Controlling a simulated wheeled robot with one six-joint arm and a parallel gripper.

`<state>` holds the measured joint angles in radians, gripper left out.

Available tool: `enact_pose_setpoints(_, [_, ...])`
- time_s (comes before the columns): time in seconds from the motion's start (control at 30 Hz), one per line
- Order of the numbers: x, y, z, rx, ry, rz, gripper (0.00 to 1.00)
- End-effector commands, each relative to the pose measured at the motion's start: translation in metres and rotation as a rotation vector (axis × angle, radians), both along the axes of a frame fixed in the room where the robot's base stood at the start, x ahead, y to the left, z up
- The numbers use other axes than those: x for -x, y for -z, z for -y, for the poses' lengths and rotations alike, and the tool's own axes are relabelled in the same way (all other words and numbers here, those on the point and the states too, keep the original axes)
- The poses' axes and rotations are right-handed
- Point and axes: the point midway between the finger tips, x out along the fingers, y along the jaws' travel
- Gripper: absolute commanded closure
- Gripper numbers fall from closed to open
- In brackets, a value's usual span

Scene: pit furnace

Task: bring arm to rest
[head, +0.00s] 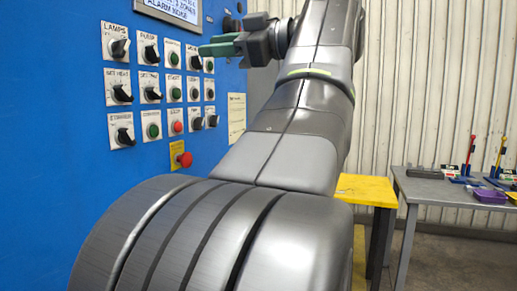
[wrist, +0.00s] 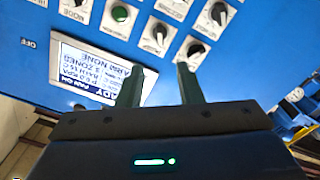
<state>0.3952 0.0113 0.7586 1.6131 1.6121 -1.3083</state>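My arm rises through the middle of the head view and bends over to the left at the top. My gripper (head: 212,46) has green fingers that point left toward the blue control panel (head: 60,130). In the wrist view my gripper (wrist: 160,72) shows its two green fingers apart, with nothing between them. The panel's screen (wrist: 95,72) and several knobs lie beyond the fingertips there, upside down. The fingers look clear of the panel, but the exact gap is hard to tell.
The panel carries rows of black knobs, green buttons and a red emergency button (head: 184,159). A yellow table (head: 366,188) stands behind my arm. A grey table (head: 440,190) at right holds tools and a purple box (head: 490,195). A corrugated wall (head: 420,80) closes the back.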

Motion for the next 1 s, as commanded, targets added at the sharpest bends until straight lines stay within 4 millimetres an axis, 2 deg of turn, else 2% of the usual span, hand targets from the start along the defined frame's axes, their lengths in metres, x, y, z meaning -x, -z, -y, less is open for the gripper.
enact_pose_setpoints(0.27, [-0.005,0.0,-0.016,0.0,-0.004,-0.001,0.67])
enact_pose_setpoints(1.0, [-0.03,0.0,-0.088,0.0,-0.004,-0.002,0.67])
